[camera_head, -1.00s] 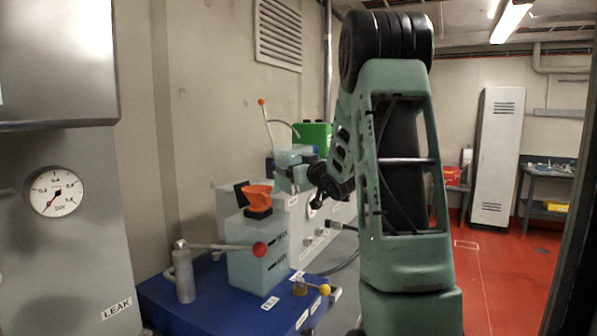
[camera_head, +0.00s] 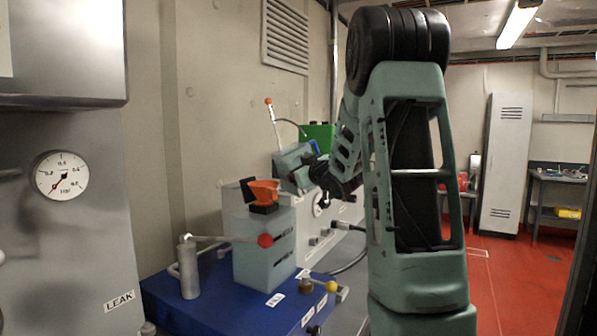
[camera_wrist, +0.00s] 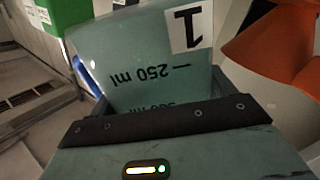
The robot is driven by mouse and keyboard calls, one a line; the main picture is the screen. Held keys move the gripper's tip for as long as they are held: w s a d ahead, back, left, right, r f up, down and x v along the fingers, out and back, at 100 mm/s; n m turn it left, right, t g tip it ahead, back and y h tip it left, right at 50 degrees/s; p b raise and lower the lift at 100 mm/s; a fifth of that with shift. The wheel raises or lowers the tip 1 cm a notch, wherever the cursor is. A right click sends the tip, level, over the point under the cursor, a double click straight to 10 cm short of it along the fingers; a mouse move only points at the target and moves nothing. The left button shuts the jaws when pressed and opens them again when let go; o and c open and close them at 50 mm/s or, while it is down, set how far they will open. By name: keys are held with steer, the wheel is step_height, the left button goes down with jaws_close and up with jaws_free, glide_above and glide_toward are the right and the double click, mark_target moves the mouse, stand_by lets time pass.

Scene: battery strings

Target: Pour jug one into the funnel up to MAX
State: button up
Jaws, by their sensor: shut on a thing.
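Jug one (camera_head: 289,159) is a pale blue-green jug, tilted beside and slightly above the orange funnel (camera_head: 263,191). In the wrist view, jug one (camera_wrist: 140,55) shows its "1" label and a 250 ml mark, both upside down. My gripper (camera_head: 306,177) is shut on the jug; its dark jaw edge crosses the wrist view (camera_wrist: 165,122). The funnel also shows at the right of the wrist view (camera_wrist: 272,45). It sits in the opening of the pale tank (camera_head: 262,248), which bears MAX and MIN marks. I cannot make out any stream or the tank's level.
A lever with a red knob (camera_head: 265,240) reaches across the tank's front. A yellow-knobbed valve (camera_head: 330,287) stands on the blue base (camera_head: 215,305). A green container (camera_head: 320,131) and a red-tipped lever (camera_head: 269,102) stand behind the jug. A gauge (camera_head: 61,176) is at left.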

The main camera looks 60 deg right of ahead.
mark_target(304, 152)
steer(key=shift+r+n+b, duration=0.15)
steer(key=shift+n+b, duration=0.15)
steer(key=shift+r+n, duration=0.2)
steer(key=shift+n, duration=0.1)
stand_by(0.9)
steer(key=shift+d+r+n+b, duration=0.1)
steer(key=shift+r+n+b, duration=0.25)
steer(key=shift+n+b, duration=0.15)
steer(key=shift+r, duration=0.15)
stand_by(0.8)
steer(key=shift+r+n+b, duration=0.4)
steer(key=shift+n, duration=0.3)
steer(key=shift+r+n, duration=0.2)
steer(key=shift+n, duration=0.1)
stand_by(0.5)
steer(key=shift+r+n+b, duration=0.35)
steer(key=shift+n+b, duration=0.1)
steer(key=shift+n, duration=0.05)
steer(key=shift+r+n, duration=0.15)
steer(key=shift+n, duration=0.15)
stand_by(0.6)
steer(key=shift+r+n+b, duration=0.35)
steer(key=shift+n+b, duration=0.05)
steer(key=shift+b, duration=0.05)
